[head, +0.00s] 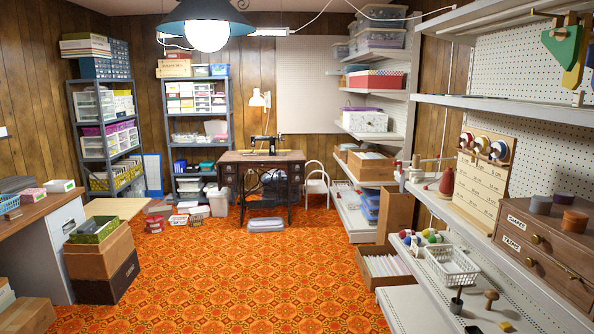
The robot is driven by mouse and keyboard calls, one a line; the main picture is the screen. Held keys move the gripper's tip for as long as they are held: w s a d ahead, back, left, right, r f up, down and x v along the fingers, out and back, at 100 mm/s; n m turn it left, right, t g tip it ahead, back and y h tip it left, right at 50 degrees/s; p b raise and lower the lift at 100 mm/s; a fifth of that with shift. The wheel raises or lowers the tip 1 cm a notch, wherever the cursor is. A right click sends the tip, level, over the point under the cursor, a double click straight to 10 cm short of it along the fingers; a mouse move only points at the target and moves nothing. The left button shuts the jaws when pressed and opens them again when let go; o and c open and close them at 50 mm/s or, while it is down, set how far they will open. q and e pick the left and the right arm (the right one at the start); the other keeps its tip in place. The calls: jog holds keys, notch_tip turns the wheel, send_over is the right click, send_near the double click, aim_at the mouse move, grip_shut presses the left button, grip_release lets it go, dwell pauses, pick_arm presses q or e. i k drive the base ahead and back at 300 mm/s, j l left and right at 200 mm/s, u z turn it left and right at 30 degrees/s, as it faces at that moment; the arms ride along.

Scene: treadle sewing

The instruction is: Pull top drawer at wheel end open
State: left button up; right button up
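The treadle sewing table (262,157) stands across the room against the far wall, with a dark sewing machine (268,142) on its wooden top. Small drawers sit under the top at both ends: a left drawer stack (228,173) and a right drawer stack (296,171). The drawers look shut, though they are small at this distance. A dark treadle frame (265,191) shows below. Which end has the wheel is too small to tell surely. Neither of my grippers is in view.
An orange patterned floor (230,270) lies open between me and the table. Cardboard boxes (103,262) stand left; shelves (480,101) and an open carton (388,266) flank the right.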

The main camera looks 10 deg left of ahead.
aim_at(297, 164)
jog(key=i+u, duration=0.25)
jog(key=u, duration=0.2)
jog(key=i+l+u, duration=0.15)
jog(key=i, duration=4.7)
